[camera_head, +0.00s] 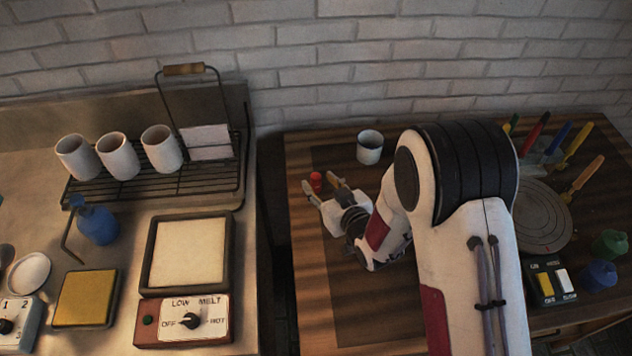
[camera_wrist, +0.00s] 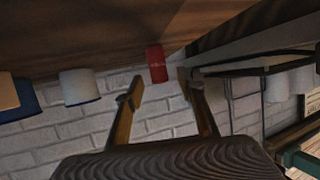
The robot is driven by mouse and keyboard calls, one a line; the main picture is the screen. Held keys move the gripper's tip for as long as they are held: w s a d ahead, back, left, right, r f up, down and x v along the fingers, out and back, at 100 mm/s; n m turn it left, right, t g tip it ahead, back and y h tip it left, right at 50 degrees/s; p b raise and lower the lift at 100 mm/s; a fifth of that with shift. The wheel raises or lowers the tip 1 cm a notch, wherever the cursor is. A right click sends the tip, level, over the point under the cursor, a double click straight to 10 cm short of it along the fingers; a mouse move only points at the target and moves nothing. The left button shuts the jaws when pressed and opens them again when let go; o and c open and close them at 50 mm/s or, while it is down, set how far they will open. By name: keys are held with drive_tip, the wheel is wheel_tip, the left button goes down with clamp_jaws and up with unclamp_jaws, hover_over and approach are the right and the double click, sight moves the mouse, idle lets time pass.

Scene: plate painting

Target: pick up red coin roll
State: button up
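The small red coin roll (camera_head: 316,181) stands upright near the left side of the wooden table (camera_head: 300,262). My gripper (camera_head: 319,183) is open, low over the table, with its fingertips to either side of the roll in the head view. In the wrist view, which looks upside down, the red roll (camera_wrist: 157,62) appears just beyond the gap between my open fingertips (camera_wrist: 159,80). Nothing is held. I cannot tell how deep the roll sits between the fingers, and no contact shows.
A white mug (camera_head: 369,150) stands behind the roll to the right. A wire rack (camera_head: 222,178) with white cups is on the left counter, across a gap. A round turntable (camera_head: 540,215) and upright colored tools are on the right. The table's left edge is close to the roll.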

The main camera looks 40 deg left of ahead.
sight(318, 180)
drive_tip(key=shift+x, duration=1.75)
clamp_jaws()
